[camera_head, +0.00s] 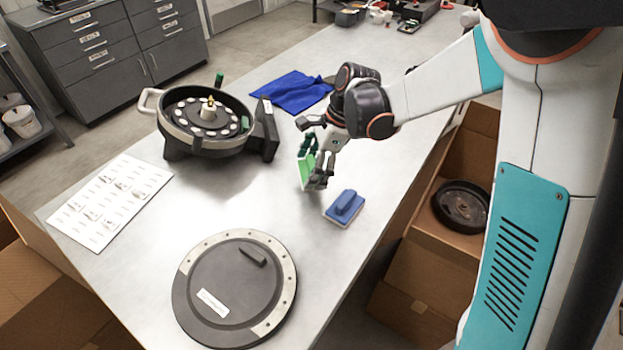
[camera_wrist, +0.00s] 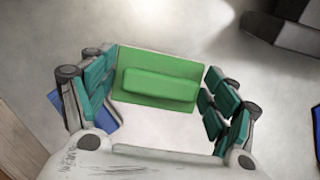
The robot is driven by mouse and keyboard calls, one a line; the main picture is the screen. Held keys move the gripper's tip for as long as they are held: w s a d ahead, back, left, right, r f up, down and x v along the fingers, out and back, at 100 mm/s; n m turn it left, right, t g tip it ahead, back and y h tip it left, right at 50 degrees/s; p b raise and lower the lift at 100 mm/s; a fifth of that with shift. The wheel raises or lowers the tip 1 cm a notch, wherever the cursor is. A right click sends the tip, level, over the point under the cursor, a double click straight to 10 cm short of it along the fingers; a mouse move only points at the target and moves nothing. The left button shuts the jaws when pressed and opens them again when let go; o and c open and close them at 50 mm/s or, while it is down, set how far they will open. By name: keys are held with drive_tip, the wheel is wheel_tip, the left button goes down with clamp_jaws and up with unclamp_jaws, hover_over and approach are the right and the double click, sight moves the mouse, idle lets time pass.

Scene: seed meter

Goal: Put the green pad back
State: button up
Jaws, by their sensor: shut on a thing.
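The green pad (camera_head: 305,173) is a flat block with a raised green grip bar, held between the fingers of my gripper (camera_head: 318,162). In the wrist view the green pad (camera_wrist: 155,62) spans between the left and right fingers of my gripper (camera_wrist: 160,92). In the head view it looks tilted on edge, over the metal table. I cannot tell whether its lower edge touches the table. A blue pad (camera_head: 341,211) with a similar raised bar lies on the table just right of and nearer than my gripper.
A seed meter housing (camera_head: 205,140) with a seed disc stands at the left. A round dark lid (camera_head: 232,292) lies in front. A printed sheet (camera_head: 110,200) and a blue cloth (camera_head: 290,92) lie on the table (camera_head: 330,275). Cardboard boxes (camera_head: 415,272) stand right of it.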

drive_tip(key=shift+f+b, duration=0.6)
drive_tip(key=shift+f, duration=1.3)
drive_tip(key=shift+f, duration=0.1)
drive_tip(key=shift+f, duration=0.15)
drive_tip(key=o, duration=1.1)
